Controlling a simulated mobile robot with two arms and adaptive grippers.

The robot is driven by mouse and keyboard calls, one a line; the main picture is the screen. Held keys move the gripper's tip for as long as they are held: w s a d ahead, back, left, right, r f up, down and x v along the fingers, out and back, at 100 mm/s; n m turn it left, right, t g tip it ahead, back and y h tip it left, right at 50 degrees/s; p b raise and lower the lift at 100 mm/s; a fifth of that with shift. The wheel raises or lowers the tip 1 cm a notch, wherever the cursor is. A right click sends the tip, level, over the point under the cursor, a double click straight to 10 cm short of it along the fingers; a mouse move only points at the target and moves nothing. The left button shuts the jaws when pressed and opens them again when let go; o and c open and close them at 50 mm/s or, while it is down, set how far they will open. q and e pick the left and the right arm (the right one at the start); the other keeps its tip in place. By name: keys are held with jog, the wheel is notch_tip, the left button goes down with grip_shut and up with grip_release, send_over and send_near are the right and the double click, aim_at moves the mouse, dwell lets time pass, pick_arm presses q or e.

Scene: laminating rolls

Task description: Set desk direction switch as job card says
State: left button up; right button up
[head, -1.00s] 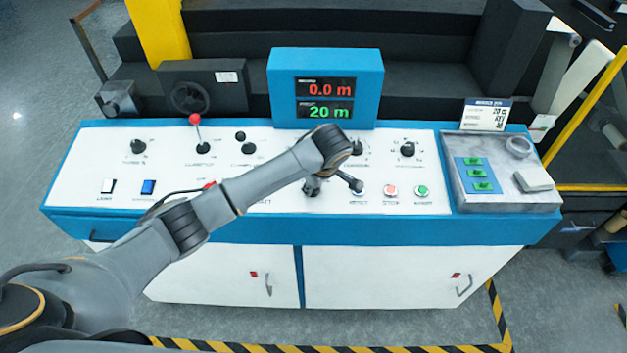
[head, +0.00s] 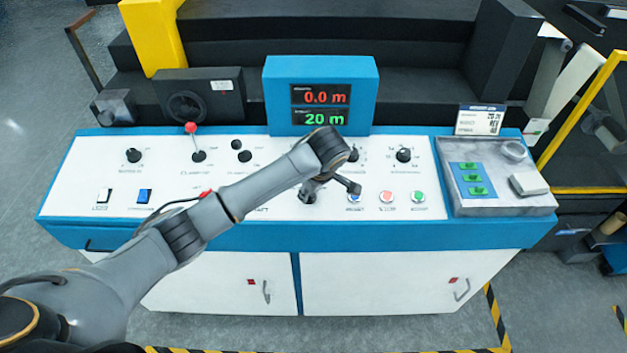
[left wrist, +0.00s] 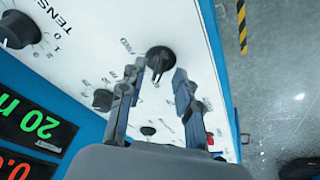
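The direction switch, a black rotary knob (left wrist: 160,60) with a FWD label beside it, is on the white panel in the left wrist view. My left gripper (left wrist: 157,70) is open, with one fingertip on each side of the knob; I cannot tell whether they touch it. My right gripper is not in view.
A blue display (head: 320,95) shows 0.0 m and 20 m. A tension knob (head: 403,155), push buttons (head: 387,197), and a red-topped lever (head: 192,130) are on the panel. A grey tray (head: 515,200) with green pieces is at the right.

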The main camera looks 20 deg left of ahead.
pick_arm(q)
jog(key=v, duration=1)
jog(key=shift+r, duration=0.25)
jog(key=shift+f, duration=0.1)
jog(key=s+d+f+m+h, duration=0.35)
jog(key=s+f+m, duration=0.45)
jog(key=s+f, duration=0.5)
jog(key=s+a+m, duration=0.3)
jog(key=s+a, duration=0.2)
jog(key=s, duration=0.3)
jog(key=s+a+m, duration=0.4)
jog(key=s+a, duration=0.1)
jog(key=s, duration=0.4)
notch_tip(320, 180, down, 30)
jog(key=g+b, duration=0.1)
jog(key=b, duration=0.3)
jog(key=s+a+f+g+b, duration=0.1)
jog(key=s+a+f+b, duration=0.2)
jog(key=s+f, duration=1.4)
jog(key=shift+s+f+y, duration=0.35)
jog(key=shift+f, duration=0.6)
